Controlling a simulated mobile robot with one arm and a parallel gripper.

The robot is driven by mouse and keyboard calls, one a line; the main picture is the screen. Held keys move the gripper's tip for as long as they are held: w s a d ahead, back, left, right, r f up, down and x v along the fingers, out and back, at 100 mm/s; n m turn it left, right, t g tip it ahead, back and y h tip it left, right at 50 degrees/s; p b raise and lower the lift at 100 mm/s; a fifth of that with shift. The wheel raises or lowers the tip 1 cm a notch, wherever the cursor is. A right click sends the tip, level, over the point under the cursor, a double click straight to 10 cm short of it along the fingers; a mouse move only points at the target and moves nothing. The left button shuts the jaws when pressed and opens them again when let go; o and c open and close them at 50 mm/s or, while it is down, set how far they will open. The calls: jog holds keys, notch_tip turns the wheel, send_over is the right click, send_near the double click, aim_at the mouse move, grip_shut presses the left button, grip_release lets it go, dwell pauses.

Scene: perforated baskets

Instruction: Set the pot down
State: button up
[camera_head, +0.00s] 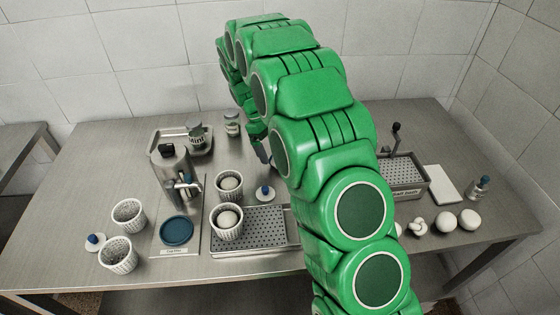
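A steel pot-like vessel (172,170) with a dark lid and a tap stands upright at the left of the steel table. I cannot tell whether it is the task's pot. My arm crosses the middle of the view and hides part of the table. Only a dark tip of my gripper (263,152) shows at the arm's left edge. It is to the right of the steel vessel and apart from it. Whether my gripper is open or holds anything is hidden.
Two perforated baskets (228,186) (226,232) hold white balls near a perforated tray (262,236). Empty baskets (128,216) (118,256) stand at the left. A blue disc (176,230) lies in front of the vessel. A perforated-top box (408,175) and loose balls (445,222) are right.

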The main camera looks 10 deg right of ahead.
jog(key=x, duration=0.3)
jog(key=shift+s+f, duration=0.1)
jog(key=shift+f, duration=0.1)
jog(key=shift+c, duration=0.2)
jog(key=c, duration=1.2)
jog(key=shift+r, duration=0.7)
notch_tip(320, 180, up, 2)
jog(key=shift+r, duration=0.1)
jog(key=shift+s+d+r, duration=0.3)
jog(key=shift+s+r, duration=1.3)
jog(key=shift+s, duration=0.7)
jog(key=shift+s+d+r, duration=0.3)
jog(key=shift+s+r, duration=1.25)
jog(key=shift+s, duration=0.75)
jog(key=shift+s+d+r, duration=0.3)
jog(key=shift+s+r, duration=1.3)
jog(key=shift+s, duration=0.7)
